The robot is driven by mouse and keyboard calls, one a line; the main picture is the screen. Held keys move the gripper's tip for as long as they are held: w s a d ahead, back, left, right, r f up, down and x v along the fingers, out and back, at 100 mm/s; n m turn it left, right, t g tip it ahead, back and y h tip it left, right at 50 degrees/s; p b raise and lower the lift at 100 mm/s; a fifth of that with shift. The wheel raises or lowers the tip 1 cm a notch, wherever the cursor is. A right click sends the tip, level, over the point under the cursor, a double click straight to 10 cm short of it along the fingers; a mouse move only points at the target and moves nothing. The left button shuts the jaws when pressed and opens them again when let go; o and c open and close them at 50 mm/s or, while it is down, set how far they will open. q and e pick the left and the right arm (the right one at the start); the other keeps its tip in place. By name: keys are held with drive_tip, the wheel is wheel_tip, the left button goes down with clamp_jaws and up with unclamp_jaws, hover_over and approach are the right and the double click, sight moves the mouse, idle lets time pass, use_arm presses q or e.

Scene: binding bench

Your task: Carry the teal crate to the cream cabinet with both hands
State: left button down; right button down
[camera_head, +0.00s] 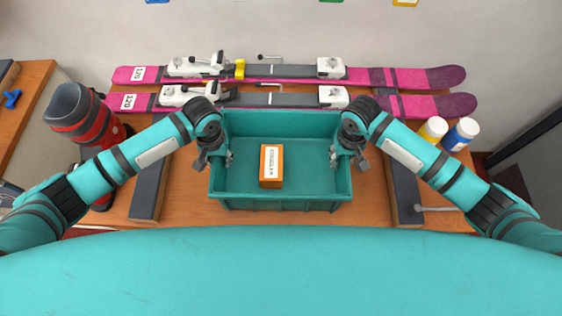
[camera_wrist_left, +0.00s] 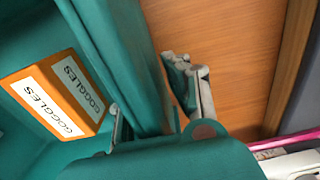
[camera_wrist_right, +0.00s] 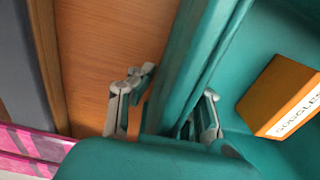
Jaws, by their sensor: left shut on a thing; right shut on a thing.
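The teal crate (camera_head: 312,186) stands on the wooden bench in the middle of the head view, with an orange goggles box (camera_head: 271,181) inside it. My left gripper (camera_head: 216,158) is shut on the crate's left wall; in the left wrist view its fingers (camera_wrist_left: 155,112) straddle that wall. My right gripper (camera_head: 347,156) is shut on the crate's right wall; in the right wrist view its fingers (camera_wrist_right: 168,115) lie on both sides of it. The box also shows in the left wrist view (camera_wrist_left: 55,95) and the right wrist view (camera_wrist_right: 282,98). No cream cabinet can be made out.
Two pink skis (camera_head: 420,78) lie across the bench (camera_head: 375,200) behind the crate. A red and black boot (camera_head: 88,128) stands at left. Dark padded bars (camera_head: 150,190) flank the crate on both sides.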

use_arm(q)
drive_tip(key=shift+w+r, duration=0.1)
drive_tip(key=shift+r, duration=0.1)
use_arm(e)
drive_tip(key=shift+w+r, duration=0.1)
drive_tip(key=shift+r, duration=0.15)
